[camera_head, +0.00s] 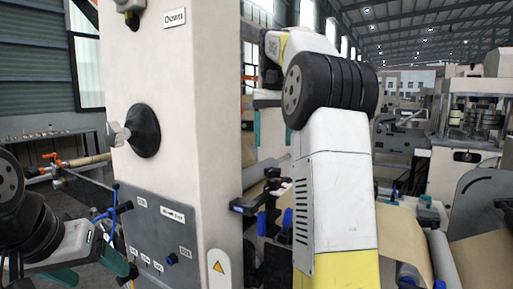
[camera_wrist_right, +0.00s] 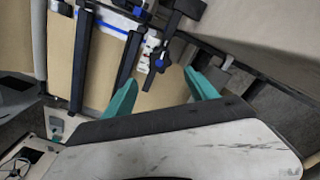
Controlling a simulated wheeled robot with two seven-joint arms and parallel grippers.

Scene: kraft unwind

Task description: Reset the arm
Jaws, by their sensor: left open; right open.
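My right arm (camera_head: 335,175), white and yellow with a black ribbed joint, stands raised in the middle of the head view. It bends left at the top, and its gripper is mostly hidden beside the machine column. In the right wrist view, my right gripper (camera_wrist_right: 160,80) has its two teal fingers wide apart with nothing between them. My left gripper (camera_head: 90,270) is at the lower left of the head view, its teal fingers apart and partly cut off by the frame. No held object shows there.
A tall cream machine column (camera_head: 190,70) with a black knob (camera_head: 142,130) and a grey control panel (camera_head: 160,225) stands between my arms. Brown kraft paper (camera_head: 405,240) and rollers lie right of my right arm. The wrist view shows paper (camera_wrist_right: 105,60) and black bars beyond the fingers.

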